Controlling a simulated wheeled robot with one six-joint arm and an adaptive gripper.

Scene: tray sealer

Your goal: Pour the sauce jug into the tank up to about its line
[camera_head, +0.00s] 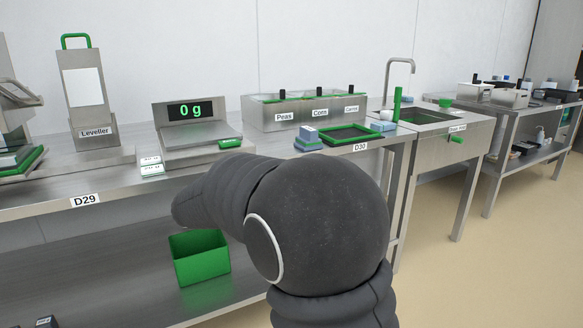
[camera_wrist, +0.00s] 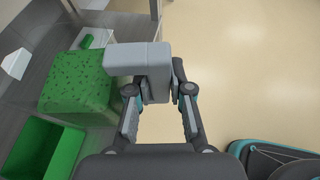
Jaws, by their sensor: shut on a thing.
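My gripper (camera_wrist: 160,90) is in the wrist view, its two fingers shut on a grey handle-like block (camera_wrist: 153,60). This block reaches left over a green speckled block-shaped thing (camera_wrist: 75,82). Whether the two are joined, and whether they are the sauce jug, I cannot tell. In the head view my arm hides the gripper and what it holds. I cannot make out a tank or its line in either view.
A scale reading 0 g (camera_head: 190,135), a Leveller (camera_head: 85,95) and ingredient bins (camera_head: 300,112) stand on the steel bench. A green open bin (camera_head: 200,265) is below its front edge. A sink (camera_head: 425,115) is at right. Floor is clear at far right.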

